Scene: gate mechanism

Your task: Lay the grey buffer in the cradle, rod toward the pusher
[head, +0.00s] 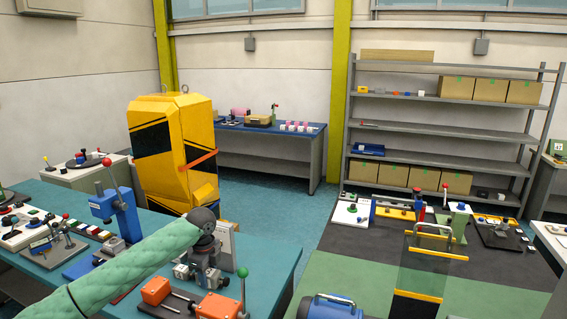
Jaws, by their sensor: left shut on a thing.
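My left arm in its green sleeve reaches in from the left over the teal bench (268,254). My left gripper (203,268) points down and is shut on a small grey piece, which looks like the grey buffer; gripper parts mostly hide it, and its rod's direction cannot be told. Close in front is a fixture with two orange blocks (156,290), metal rods and a green-knobbed lever (243,273). I cannot tell for certain which parts are the cradle and the pusher. My right gripper is not in view.
A blue press with a red-knobbed lever (110,205) stands left of the gripper. Several small fixtures (50,245) crowd the bench's left end. A pale upright plate (226,240) stands just behind the gripper. The bench's right edge is clear.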

